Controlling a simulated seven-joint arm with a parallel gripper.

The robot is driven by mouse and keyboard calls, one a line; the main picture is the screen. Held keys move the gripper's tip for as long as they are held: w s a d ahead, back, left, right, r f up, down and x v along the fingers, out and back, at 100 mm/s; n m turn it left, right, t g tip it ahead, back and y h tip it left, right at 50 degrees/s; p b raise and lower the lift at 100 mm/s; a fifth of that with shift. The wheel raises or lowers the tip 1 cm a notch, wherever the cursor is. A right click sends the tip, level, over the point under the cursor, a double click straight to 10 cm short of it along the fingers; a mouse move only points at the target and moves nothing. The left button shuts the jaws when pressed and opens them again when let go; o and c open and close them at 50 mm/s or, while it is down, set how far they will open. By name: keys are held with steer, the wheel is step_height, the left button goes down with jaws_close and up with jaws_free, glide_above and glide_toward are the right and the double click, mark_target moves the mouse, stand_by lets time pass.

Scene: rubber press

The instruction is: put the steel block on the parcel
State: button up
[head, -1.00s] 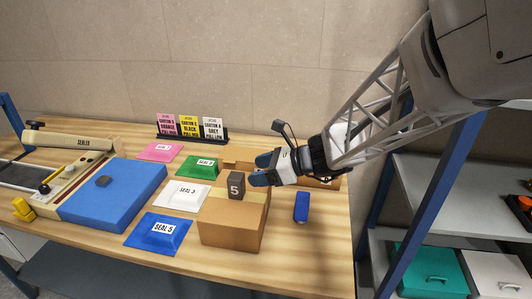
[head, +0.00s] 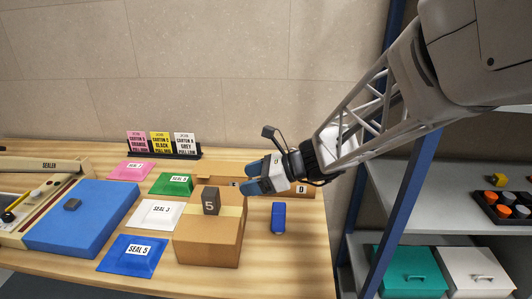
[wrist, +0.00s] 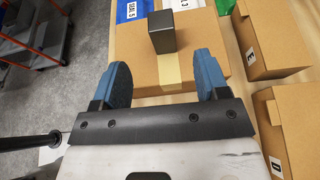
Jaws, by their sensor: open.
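The steel block (head: 211,201), dark grey and marked 5, stands upright on top of the parcel (head: 205,246), a brown taped carton near the bench's front.
A blue slab (head: 85,225) with a small dark piece lies left. Seal packs (head: 153,214) lie between it and the parcel. A blue object (head: 278,218) lies right of the parcel. More cartons (head: 303,203) stand behind. Shelves (head: 440,205) stand right.

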stand_by(0.4)
steer(key=s+d+r+n+t+h, duration=0.1)
steer(key=s+d+n+h, duration=0.5)
steer(key=s+d+n, duration=0.3)
steer(key=s+d+r+n+t+h, duration=0.1)
steer(key=s+d+n+h, duration=0.6)
steer(key=s+d, duration=0.6)
steer(key=d+n, duration=0.1)
steer(key=d, duration=0.4)
steer(key=shift+s+d+n+t+h, duration=0.15)
steer(key=shift+s+n+t+h, duration=0.15)
steer(key=shift+n, duration=0.1)
